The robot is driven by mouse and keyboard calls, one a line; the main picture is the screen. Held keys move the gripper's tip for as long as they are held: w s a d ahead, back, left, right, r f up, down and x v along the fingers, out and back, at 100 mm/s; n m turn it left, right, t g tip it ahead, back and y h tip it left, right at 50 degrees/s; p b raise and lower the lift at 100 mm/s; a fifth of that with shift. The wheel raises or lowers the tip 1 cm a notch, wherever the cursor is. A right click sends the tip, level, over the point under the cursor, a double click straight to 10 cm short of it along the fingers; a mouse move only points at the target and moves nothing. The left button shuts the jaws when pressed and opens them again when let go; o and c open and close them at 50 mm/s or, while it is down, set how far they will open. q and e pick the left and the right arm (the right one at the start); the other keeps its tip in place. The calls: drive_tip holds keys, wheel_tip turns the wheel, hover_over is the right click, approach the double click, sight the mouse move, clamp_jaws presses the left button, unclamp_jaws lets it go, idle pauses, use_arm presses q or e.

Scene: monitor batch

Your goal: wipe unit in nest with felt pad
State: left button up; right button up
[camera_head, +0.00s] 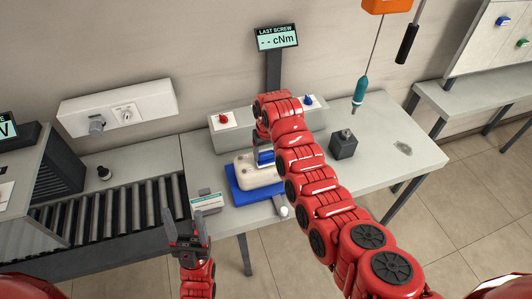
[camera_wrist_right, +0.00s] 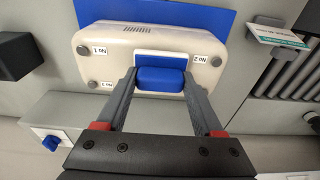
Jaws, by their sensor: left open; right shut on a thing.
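The unit is a cream housing (camera_head: 246,172) lying in the blue nest (camera_head: 240,196) on the bench; it also shows in the right wrist view (camera_wrist_right: 110,62) with vent slots, grey corner screws and numbered labels. My right gripper (camera_wrist_right: 160,84) is shut on a blue block, which I take for the felt pad (camera_wrist_right: 160,79). My left gripper (camera_head: 185,228) is open and empty near the bench's front left.
A roller conveyor (camera_head: 115,208) runs at the left. A small labelled card (camera_head: 207,202) stands left of the nest. A dark block (camera_head: 344,144) sits to the right, below a hanging teal screwdriver (camera_head: 360,90). Behind stand a switch box (camera_head: 233,137) and a display (camera_head: 277,38). The bench's right end is mostly clear.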

drive_tip(key=shift+f+b, duration=0.55)
drive_tip(key=shift+f, duration=0.1)
idle(0.4)
drive_tip(key=w+b, duration=0.1)
drive_tip(key=b, duration=0.1)
drive_tip(key=w+b, duration=0.1)
drive_tip(key=shift+a+b, duration=0.3)
drive_tip(key=shift+b, duration=0.05)
drive_tip(key=shift+f, duration=0.1)
drive_tip(key=shift+s, duration=0.25)
drive_tip(key=shift+s+d+r+p, duration=0.2)
drive_tip(key=shift+s+p, duration=0.3)
drive_tip(key=shift+p, duration=0.4)
drive_tip(key=shift+s+d+f, duration=0.1)
drive_tip(key=shift+s+d, duration=0.05)
drive_tip(key=shift+s, duration=0.25)
drive_tip(key=shift+s+p, duration=0.3)
drive_tip(key=shift+p, duration=0.2)
drive_tip(key=shift+s+d, duration=0.15)
drive_tip(key=shift+s, duration=0.2)
drive_tip(key=shift+s+d, duration=0.15)
drive_tip(key=shift+s, duration=0.05)
